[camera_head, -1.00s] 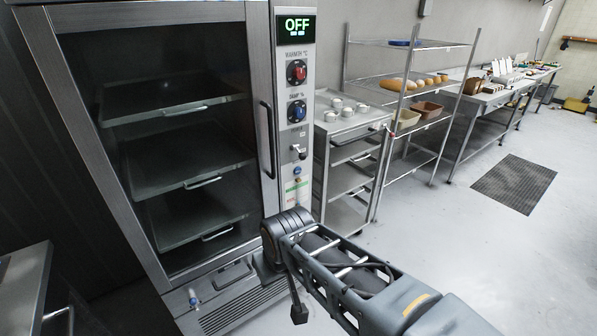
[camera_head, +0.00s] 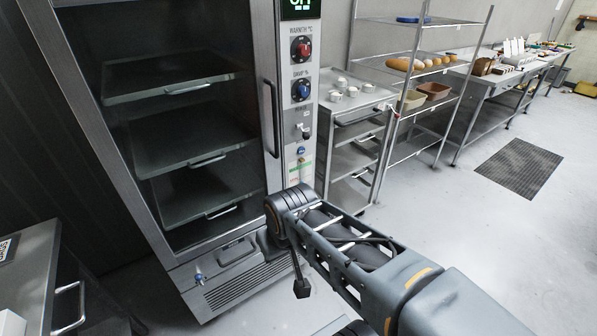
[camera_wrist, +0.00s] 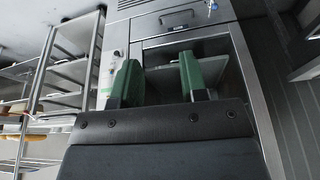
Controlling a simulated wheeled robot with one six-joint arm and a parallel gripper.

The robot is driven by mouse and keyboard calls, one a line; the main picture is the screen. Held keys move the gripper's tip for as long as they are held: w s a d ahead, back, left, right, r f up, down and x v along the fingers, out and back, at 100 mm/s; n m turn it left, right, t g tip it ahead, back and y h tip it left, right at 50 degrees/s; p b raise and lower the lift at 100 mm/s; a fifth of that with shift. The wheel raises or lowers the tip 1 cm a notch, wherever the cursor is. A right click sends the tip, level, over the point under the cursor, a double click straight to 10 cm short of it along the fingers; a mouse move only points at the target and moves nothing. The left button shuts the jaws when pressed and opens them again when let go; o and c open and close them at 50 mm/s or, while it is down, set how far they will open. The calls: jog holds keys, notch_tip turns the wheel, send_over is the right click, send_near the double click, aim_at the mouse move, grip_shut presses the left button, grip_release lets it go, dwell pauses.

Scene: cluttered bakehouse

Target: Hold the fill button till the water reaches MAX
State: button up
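The tall steel proving cabinet (camera_head: 158,262) stands ahead with its glass door shut. On its right-hand control strip a small round blue button (camera_head: 301,150) sits below the toggle switch (camera_head: 304,132). Under the button is a narrow label or gauge with green markings (camera_head: 300,167); my arm hides its lower end, and I cannot read a water level or a MAX mark. In the wrist view my gripper (camera_wrist: 158,76) has two green fingers spread apart, with nothing between them. It faces the cabinet (camera_wrist: 190,22), apart from the button. My arm hides the fingers in the head view.
Red (camera_head: 301,49) and blue (camera_head: 301,90) knobs sit above, under a partly cropped green-lit display (camera_head: 300,7). A tray rack (camera_head: 352,106) and a wire shelf (camera_head: 421,68) stand right of the cabinet. A steel table (camera_head: 35,250) is at left. Floor at right is clear around a dark mat (camera_head: 519,168).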

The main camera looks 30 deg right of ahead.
grip_shut()
dwell(1.6)
